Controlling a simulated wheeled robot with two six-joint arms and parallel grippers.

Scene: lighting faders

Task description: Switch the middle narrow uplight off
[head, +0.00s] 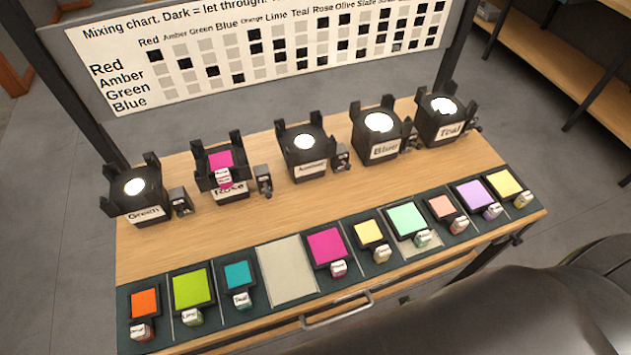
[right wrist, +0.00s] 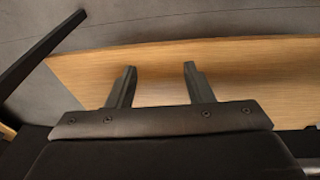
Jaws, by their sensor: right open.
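Several black uplights stand in a row on the wooden table (head: 160,240) in the head view. The middle uplight (head: 305,158) of the row glows white on top; its small label is hard to read. A small dark switch box (head: 342,158) stands just right of it; its switch position is too small to tell. The other uplights are marked Green (head: 137,190), Rose (head: 228,190), Blue (head: 380,150) and Teal (head: 443,133). Rose holds a magenta gel (head: 220,160). My right gripper (right wrist: 159,67) is open and empty over bare wood in the right wrist view. My left gripper is out of view.
A dark tray (head: 130,300) along the front edge holds several coloured gel frames with tags and one empty pale slot (head: 287,273). A mixing chart (head: 200,60) stands behind the uplights. A drawer handle (head: 337,313) sticks out in front. Bare wood lies between lights and tray.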

